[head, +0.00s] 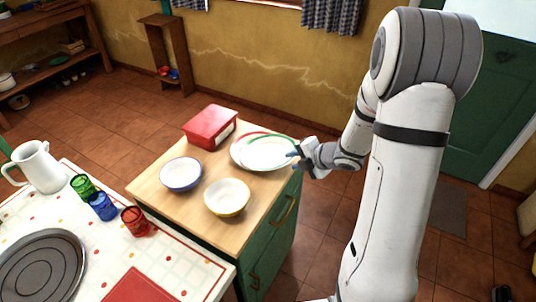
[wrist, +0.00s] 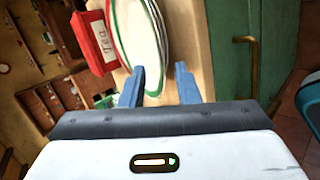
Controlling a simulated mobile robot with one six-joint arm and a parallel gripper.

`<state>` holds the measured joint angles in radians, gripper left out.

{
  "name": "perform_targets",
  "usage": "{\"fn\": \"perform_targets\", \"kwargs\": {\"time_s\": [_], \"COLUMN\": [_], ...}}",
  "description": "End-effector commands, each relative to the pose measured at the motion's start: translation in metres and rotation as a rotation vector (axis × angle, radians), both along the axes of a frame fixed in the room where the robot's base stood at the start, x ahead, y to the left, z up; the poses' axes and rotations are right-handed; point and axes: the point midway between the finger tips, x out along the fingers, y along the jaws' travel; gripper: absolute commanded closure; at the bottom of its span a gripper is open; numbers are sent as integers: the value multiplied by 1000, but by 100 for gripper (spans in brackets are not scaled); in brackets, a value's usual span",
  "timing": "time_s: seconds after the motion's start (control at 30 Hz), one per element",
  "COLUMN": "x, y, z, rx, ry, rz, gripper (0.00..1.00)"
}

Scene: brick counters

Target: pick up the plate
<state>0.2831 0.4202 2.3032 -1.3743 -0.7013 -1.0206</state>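White plates (head: 265,153) with green and red rims lie overlapping on the right side of the wooden counter top. In the wrist view the plates (wrist: 145,45) lie ahead of my fingers, the green-rimmed one on top. My gripper (head: 293,155) is at the plates' right edge, by the counter's edge. In the wrist view my gripper (wrist: 160,75) is open, with two blue fingers apart. The plate's near rim shows by the left finger and in the gap. I cannot tell whether a finger touches it.
A red box (head: 211,127) stands behind the plates. A blue-rimmed bowl (head: 181,174) and a yellow bowl (head: 227,197) sit to their left and front. A green cabinet handle (head: 284,213) sticks out below. A table with a white jug (head: 40,167) and coloured glasses is at left.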

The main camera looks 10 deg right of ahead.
Motion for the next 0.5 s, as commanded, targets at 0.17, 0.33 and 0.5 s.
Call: {"fn": "perform_targets", "kwargs": {"time_s": [0.17,0.33,0.5], "x": [10,10,10], "y": [7,7,7], "z": [-10,-10,-10], "rx": [0,-1,0], "ry": [0,-1,0], "rz": [-2,-3,-4], "gripper": [71,71,81]}}
